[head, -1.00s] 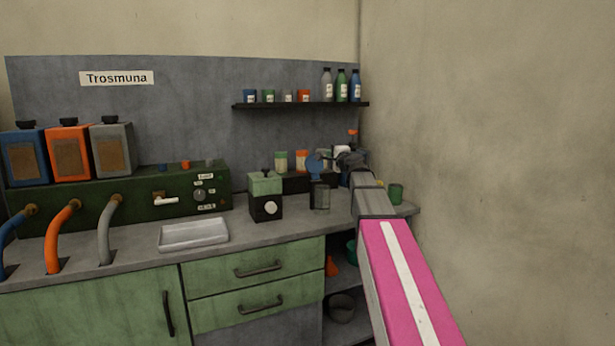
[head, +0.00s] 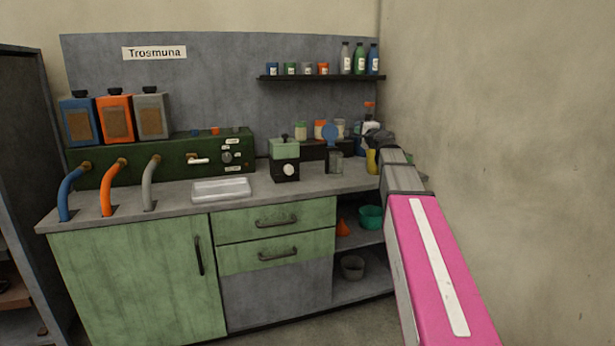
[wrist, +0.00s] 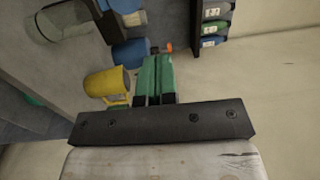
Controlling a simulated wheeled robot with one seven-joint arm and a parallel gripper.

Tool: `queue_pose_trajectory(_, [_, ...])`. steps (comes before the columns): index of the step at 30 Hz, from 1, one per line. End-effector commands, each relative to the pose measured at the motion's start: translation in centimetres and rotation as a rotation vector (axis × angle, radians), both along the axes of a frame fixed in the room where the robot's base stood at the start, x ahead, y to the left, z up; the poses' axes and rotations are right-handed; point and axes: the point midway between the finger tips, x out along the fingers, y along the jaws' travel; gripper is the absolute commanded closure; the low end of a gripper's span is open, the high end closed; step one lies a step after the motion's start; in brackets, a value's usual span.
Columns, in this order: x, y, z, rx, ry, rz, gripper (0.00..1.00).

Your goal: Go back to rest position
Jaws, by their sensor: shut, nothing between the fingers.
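My arm, with its pink link, reaches from the lower right of the head view toward the right end of the counter (head: 335,181). My gripper (wrist: 153,78) shows in the wrist view as two green fingers on a dark bar, pressed together with nothing between them. In the head view its end is dark and partly hidden behind my arm. A yellow cup-like thing (wrist: 106,84) is left of the fingers in the wrist view. A blue round thing (wrist: 131,52) is close to the fingertips; I cannot tell whether they touch.
A wall shelf (head: 320,77) holds small jars and several bottles. A green grinder-like box (head: 285,158) and a metal tray (head: 221,189) stand on the counter. A bare wall (head: 500,120) is close to my arm's right. A dark cabinet (head: 28,150) stands at the left.

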Motion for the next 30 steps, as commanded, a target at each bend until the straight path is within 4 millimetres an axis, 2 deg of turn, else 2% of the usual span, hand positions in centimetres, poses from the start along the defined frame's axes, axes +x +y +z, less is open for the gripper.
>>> queue_pose_trajectory(8, [-1.1,1.4,-4.4,-0.109,0.054,0.043,1.00])
queue_pose_trajectory(14, [-2.6,2.7,-9.3,-0.233,0.118,0.096,1.00])
queue_pose_trajectory(17, [-3.8,3.4,-12.6,-0.314,0.162,0.132,1.00])
queue_pose_trajectory(20, [-5.5,4.2,-16.7,-0.413,0.222,0.184,1.00])
queue_pose_trajectory(23, [-8.2,5.1,-22.2,-0.546,0.304,0.257,1.00])
queue_pose_trajectory(24, [-9.5,5.4,-24.5,-0.603,0.342,0.291,1.00])
queue_pose_trajectory(26, [-11.5,5.7,-27.9,-0.689,0.400,0.344,1.00])
queue_pose_trajectory(30, [-17.0,5.7,-35.2,-0.880,0.541,0.476,1.00])
